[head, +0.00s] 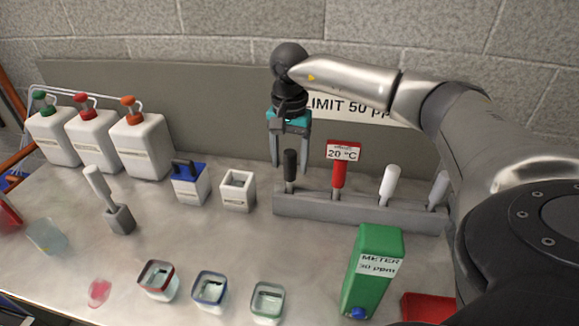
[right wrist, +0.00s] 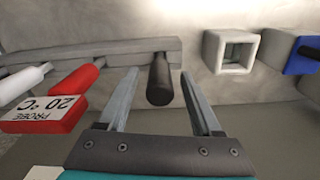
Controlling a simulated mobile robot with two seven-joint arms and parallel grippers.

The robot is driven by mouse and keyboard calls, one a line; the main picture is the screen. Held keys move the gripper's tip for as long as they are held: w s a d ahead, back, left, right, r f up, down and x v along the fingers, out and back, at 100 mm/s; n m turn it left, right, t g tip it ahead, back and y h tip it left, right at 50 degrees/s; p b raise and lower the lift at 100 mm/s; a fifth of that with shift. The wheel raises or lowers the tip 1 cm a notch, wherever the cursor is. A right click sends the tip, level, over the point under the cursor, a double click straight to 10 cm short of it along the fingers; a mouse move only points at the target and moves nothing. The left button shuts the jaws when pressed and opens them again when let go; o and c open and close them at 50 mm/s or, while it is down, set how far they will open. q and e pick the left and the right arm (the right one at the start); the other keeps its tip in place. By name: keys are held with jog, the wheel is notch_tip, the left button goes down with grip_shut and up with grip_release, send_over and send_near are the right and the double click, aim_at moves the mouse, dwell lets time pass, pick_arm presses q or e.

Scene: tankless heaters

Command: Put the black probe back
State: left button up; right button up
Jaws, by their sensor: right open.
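The black probe (head: 290,168) stands upright in the left end of the grey rack (head: 330,207). My right gripper (head: 290,168) is above and around the probe's top in the head view, pointing down. In the right wrist view the black probe (right wrist: 160,80) lies between the two open fingers of the right gripper (right wrist: 160,88), with gaps on both sides. The right gripper is open and holds nothing. My left gripper is not in view.
In the rack stand a red probe (head: 339,175) labelled 20 °C and white probes (head: 389,185). A white open box (head: 238,190) is left of the rack. The green meter (head: 375,265) and several cups (head: 210,288) stand in front. Dispenser bottles (head: 143,145) stand at the back left.

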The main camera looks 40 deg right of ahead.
notch_tip(320, 180, up, 9)
jog(key=shift+r+p, duration=0.2)
jog(key=shift+p, duration=0.3)
